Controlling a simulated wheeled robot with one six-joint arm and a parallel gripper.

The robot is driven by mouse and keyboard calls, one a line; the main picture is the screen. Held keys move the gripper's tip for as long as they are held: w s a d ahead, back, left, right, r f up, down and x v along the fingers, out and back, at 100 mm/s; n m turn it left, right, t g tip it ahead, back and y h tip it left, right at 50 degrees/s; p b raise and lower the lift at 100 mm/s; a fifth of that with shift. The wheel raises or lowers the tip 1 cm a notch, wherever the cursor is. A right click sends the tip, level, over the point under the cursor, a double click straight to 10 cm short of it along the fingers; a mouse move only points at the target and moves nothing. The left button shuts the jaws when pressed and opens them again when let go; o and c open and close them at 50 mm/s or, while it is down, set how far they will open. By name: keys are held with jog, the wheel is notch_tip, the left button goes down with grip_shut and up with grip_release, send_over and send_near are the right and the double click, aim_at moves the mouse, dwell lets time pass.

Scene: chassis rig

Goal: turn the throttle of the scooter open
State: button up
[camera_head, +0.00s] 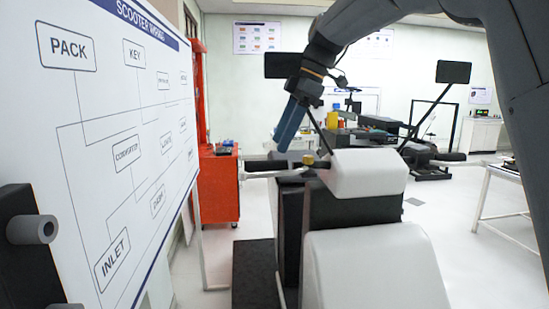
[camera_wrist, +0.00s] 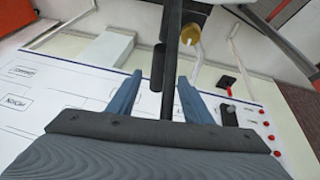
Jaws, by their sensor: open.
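The scooter (camera_head: 372,262) stands in the head view with a white seat and a white front fairing. Its left handlebar end carries a dark grip (camera_head: 262,165), with a brass-coloured knob (camera_head: 309,159) further in. My gripper (camera_head: 281,150) points down at this grip from above, its blue fingers apart. In the wrist view the fingers (camera_wrist: 160,76) stand on either side of dark bars (camera_wrist: 169,45) in the picture, one long and one short. Which is the throttle grip, and how deep it lies between the fingers, I cannot tell. The brass knob also shows (camera_wrist: 190,34).
A white wiring board (camera_head: 130,150) stands close on the left. The scooter's mirror (camera_head: 453,72) sticks up on the right. A red cabinet (camera_head: 219,188) stands behind on the left, and a table (camera_head: 500,177) is at the right. Floor is open right of the scooter.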

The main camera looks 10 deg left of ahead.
aim_at(266, 167)
jog(key=shift+d+p+x, duration=0.15)
jog(key=shift+p+x, duration=0.35)
jog(key=shift+x, duration=1.15)
jog(key=shift+d+p+x, duration=0.1)
jog(key=shift+p+x, duration=0.35)
jog(key=shift+x, duration=1.25)
jog(key=shift+f, duration=0.1)
jog(key=shift+c, duration=0.3)
